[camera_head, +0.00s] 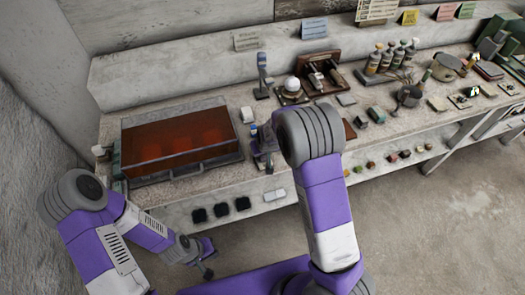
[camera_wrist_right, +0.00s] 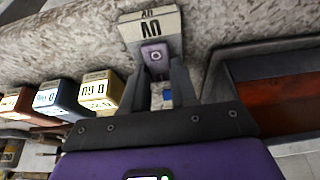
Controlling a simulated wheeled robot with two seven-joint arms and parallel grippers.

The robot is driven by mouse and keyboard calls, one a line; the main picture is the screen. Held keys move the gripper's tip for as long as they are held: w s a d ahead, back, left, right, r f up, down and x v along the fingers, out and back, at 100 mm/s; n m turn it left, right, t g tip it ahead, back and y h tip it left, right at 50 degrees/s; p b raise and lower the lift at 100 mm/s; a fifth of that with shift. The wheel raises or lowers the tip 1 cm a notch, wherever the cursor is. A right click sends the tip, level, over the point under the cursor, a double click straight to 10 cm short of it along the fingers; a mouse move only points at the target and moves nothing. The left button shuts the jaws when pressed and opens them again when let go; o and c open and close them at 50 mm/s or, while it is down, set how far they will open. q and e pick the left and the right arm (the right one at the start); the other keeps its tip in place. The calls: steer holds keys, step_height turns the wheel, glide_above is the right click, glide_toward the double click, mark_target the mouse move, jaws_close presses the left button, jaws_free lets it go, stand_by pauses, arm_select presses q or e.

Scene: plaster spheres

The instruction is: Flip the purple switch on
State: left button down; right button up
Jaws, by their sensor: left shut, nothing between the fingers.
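In the right wrist view the purple switch (camera_wrist_right: 156,54) is a small purple rocker with a pale ring mark on a beige box (camera_wrist_right: 149,22) with black lettering. My right gripper (camera_wrist_right: 158,68) points at it, its two dark fingers apart, one on each side of the switch's near end. I cannot tell whether they touch it. In the head view my right gripper (camera_head: 263,150) is over the bench, partly behind my own arm, and the switch cannot be made out. My left gripper (camera_head: 207,271) is shut and empty, low in front of the bench.
A large tray with a reddish-brown inside (camera_head: 122,160) fills the bench's left part. It is right of the fingers in the wrist view (camera_wrist_right: 225,85). Labelled yellow (camera_wrist_right: 100,92), blue (camera_wrist_right: 58,97) and brown (camera_wrist_right: 17,103) boxes stand left there. Bottles (camera_head: 385,60) and tools crowd the bench's back right.

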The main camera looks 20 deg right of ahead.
jaws_close()
steer(key=shift+w+r+g+p, duration=0.25)
steer(key=shift+g+p, duration=0.35)
steer(key=shift+p, duration=0.5)
steer(key=shift+w+f+g+p, duration=0.15)
steer(key=shift+g+p, duration=0.45)
steer(key=shift+g, duration=0.1)
steer(key=shift+w+f+g+p, duration=0.15)
steer(key=shift+g+p, duration=0.2)
steer(key=shift+g, duration=0.35)
steer(key=o, duration=0.5)
jaws_free()
steer(key=shift+o, duration=0.2)
